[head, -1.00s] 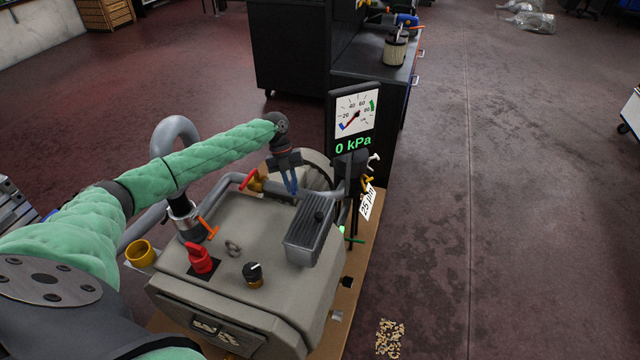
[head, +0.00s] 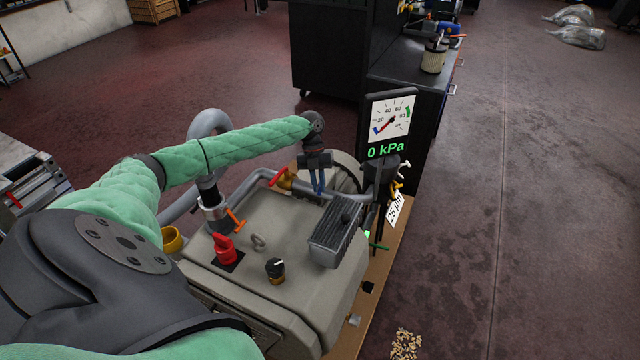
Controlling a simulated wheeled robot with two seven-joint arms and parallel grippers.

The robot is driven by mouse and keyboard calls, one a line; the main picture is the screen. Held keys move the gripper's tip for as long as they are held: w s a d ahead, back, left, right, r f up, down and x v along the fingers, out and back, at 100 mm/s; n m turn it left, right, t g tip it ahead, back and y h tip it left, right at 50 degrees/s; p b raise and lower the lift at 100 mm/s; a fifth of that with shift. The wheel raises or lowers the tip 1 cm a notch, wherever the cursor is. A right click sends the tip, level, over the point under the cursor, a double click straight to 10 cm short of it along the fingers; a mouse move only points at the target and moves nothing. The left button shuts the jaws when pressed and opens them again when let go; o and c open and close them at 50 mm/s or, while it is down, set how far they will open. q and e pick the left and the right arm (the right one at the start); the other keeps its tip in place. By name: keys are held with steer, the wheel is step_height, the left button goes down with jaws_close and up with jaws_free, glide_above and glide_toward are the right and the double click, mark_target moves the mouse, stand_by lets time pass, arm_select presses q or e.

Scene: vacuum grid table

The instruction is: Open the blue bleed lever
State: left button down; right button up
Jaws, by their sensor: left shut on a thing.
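My left gripper (head: 318,186) reaches over the back of the grey machine (head: 312,283) and points down at the grey pipe behind its top. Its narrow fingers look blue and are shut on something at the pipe. I take this to be the blue bleed lever, but the fingers cover it and its angle cannot be made out. The gauge (head: 390,117) stands behind to the right, and its green display (head: 386,149) reads 0 kPa. My right gripper is not in view.
A red lever (head: 279,177) on a brass valve is just left of the gripper. An orange lever (head: 236,219), a red switch (head: 223,248), a black knob (head: 275,269) and a ribbed grey box (head: 336,232) sit on the machine. Floor to the right is mostly clear.

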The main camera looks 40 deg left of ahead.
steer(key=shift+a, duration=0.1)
arm_select(q)
steer(key=c, duration=1.5)
jaws_free()
steer(key=shift+o, duration=0.2)
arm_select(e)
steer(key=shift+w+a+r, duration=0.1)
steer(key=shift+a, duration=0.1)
